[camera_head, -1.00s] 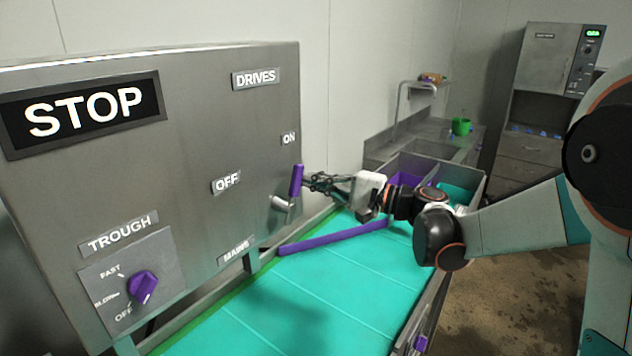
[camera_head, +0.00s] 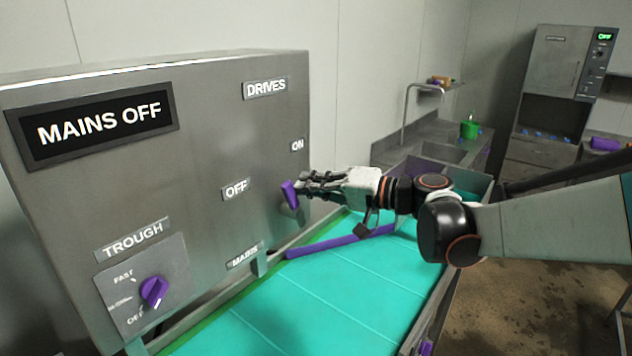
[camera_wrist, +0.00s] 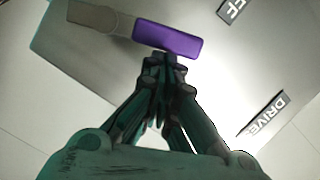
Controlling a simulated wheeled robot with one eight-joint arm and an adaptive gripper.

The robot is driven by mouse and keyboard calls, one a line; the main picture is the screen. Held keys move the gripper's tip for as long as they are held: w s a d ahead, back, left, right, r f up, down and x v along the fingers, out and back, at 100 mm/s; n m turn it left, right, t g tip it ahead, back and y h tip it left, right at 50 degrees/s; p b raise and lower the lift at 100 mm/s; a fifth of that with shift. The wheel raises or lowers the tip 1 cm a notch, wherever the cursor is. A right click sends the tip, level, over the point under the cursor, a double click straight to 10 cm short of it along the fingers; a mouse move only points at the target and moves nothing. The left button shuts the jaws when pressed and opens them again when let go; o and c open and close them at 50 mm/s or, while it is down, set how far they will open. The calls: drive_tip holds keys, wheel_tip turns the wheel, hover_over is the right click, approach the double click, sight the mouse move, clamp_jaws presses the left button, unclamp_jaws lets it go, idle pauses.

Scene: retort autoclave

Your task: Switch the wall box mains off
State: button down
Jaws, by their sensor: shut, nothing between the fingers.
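The grey wall box (camera_head: 210,130) fills the left of the head view. Its black display (camera_head: 98,122) reads MAINS OFF. The MAINS label (camera_head: 244,256) is lower on the box.
A purple TROUGH knob (camera_head: 154,291) is on the box's lower left. A teal belt (camera_head: 330,290) with a purple bar (camera_head: 340,241) across it runs below my arm. A sink bench with a green cup (camera_head: 469,129) and a steel cabinet (camera_head: 552,75) stand behind.

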sight(293, 190)
drive_tip(key=s+a+n, duration=0.1)
drive_tip(key=s+a+n+h, duration=0.1)
drive_tip(key=n, duration=0.1)
drive_tip(key=shift+s+f+t, duration=0.1)
drive_tip(key=shift+s+t, duration=0.2)
drive_tip(key=shift+s, duration=0.05)
drive_tip(key=shift+s+a, duration=0.1)
drive_tip(key=shift+a, duration=0.05)
idle(0.6)
